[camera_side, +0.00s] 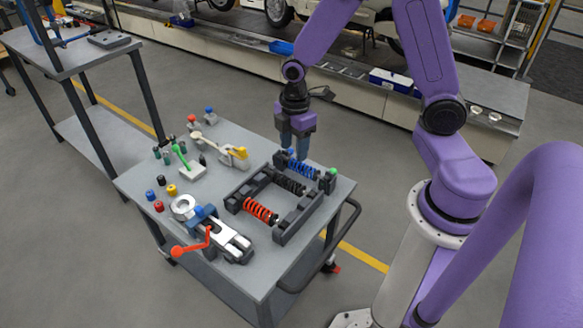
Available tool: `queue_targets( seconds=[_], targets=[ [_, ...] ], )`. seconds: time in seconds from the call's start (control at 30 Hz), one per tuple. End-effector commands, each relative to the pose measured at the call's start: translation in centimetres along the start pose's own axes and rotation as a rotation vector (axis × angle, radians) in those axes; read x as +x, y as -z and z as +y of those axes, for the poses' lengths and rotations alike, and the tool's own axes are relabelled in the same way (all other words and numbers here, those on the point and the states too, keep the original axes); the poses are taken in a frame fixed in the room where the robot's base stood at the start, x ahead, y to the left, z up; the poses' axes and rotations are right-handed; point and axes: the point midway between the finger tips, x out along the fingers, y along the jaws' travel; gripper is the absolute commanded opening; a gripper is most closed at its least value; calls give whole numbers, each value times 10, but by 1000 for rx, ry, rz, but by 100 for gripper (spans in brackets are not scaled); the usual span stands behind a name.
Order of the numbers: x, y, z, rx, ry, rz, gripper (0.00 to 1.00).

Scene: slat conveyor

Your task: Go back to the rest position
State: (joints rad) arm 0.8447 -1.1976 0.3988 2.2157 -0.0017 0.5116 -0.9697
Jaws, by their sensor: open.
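My gripper (294,152) hangs from my purple arm, pointing down over the back right part of the grey cart top (143,183). Its blue fingers are open. They are just above or beside the blue spring (303,170) at the back of the dark rack; from this view I cannot tell whether they touch it. The rack (288,229) also holds a black spring (288,182) in the middle and a red spring (260,210) at the front left. Nothing shows held between the fingers.
A clamp with a red handle (192,246) stands at the cart's front. A green-handled toggle clamp (183,160), a yellow-tipped clamp (238,153) and several coloured knobs (158,206) stand left of the rack. A long conveyor (350,90) runs behind; a second table (70,55) is at left.

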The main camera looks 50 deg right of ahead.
Motion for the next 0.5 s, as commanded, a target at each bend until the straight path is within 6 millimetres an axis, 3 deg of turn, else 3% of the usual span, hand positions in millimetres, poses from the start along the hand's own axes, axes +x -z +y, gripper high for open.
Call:
queue_targets(
  seconds=[0.1,0.23,0.5],
  targets=[
    [-32,21,-41,32,-6,9,51],
    [-60,32,-89,77,-4,15,51],
    [-101,18,-176,170,4,22,51]
  ],
)
